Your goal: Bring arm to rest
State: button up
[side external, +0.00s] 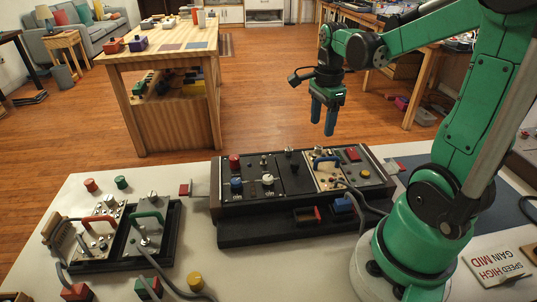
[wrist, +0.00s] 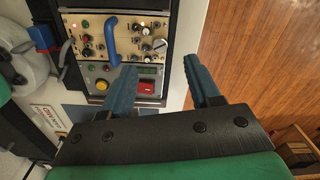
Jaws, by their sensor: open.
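My gripper (side external: 323,117) has blue fingers and a green body. In the side external view it hangs in the air above the far edge of the control panel (side external: 232,205), fingers pointing down. The wrist view shows my gripper (wrist: 165,90) with its two fingers apart and nothing between them. In the side external view the blue handle (side external: 326,160) sits on the panel's beige module, apart from the fingers.
A smaller panel with a green handle (side external: 148,216) stands at the left of the white table. A wooden workbench (side external: 165,60) with small items stands behind. A sign plate (side external: 497,263) lies at the lower right. The air around the gripper is clear.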

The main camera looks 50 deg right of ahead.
jog(key=w+a+r+n+t, duration=0.2)
jog(key=a+n+t, duration=0.5)
jog(key=a+n, duration=0.9)
jog(key=n, duration=0.8)
jog(key=shift+w+a+r, duration=0.2)
jog(key=shift+r, duration=0.2)
